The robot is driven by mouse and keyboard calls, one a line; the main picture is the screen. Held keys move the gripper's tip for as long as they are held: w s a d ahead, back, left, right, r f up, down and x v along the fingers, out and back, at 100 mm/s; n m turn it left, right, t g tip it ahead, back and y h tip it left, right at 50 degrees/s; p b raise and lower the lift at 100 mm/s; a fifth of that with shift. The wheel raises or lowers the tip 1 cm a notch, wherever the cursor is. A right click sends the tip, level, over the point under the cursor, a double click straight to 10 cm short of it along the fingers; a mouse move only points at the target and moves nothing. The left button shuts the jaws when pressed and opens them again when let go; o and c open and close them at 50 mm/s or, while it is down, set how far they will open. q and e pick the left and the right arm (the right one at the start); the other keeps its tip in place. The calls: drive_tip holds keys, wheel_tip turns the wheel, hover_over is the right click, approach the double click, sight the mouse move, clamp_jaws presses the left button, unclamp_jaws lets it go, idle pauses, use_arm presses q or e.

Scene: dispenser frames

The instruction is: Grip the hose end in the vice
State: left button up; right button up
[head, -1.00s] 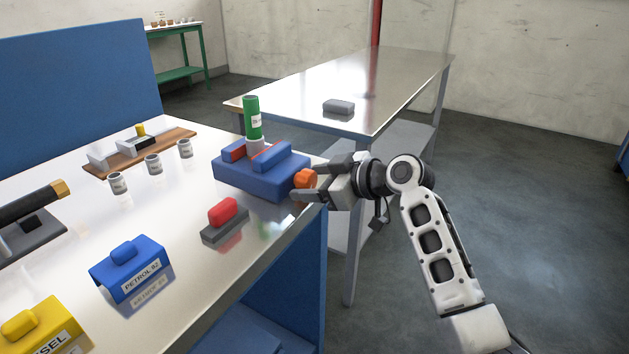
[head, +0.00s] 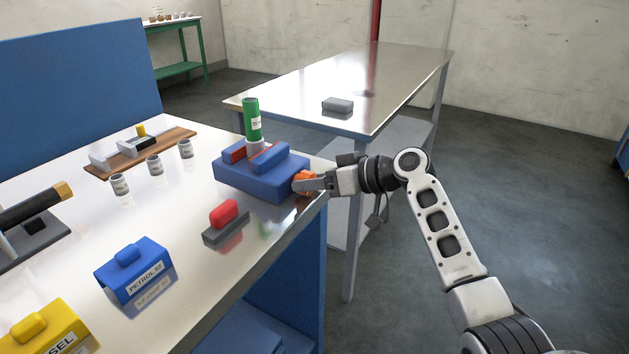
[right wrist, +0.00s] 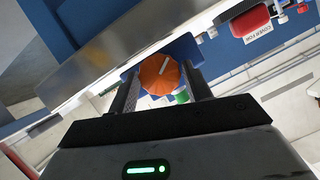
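The vice (head: 258,182) is a blue block with two red-lined jaws, on the right corner of the steel bench. The hose end (head: 252,120), a green cylinder with a white label above a grey collar, stands upright between the jaws. I cannot tell whether both jaws touch it. An orange knob (head: 301,184) sits on the vice's right side. My right gripper (head: 300,183) has its fingers on either side of this knob, closed on it. The right wrist view shows the knob (right wrist: 160,76) with a pale mark between the fingertips. My left gripper is not in view.
A red-topped block (head: 224,222), a blue PETROL 92 cover (head: 135,275) and a yellow cover (head: 40,330) lie on the near bench (head: 200,285). Several small cups stand behind. A second steel table (head: 390,80) with a grey block (head: 338,105) stands beyond.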

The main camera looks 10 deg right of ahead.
drive_tip(key=shift+o, duration=0.8)
drive_tip(key=v, duration=1.6)
drive_tip(key=shift+b, duration=0.4)
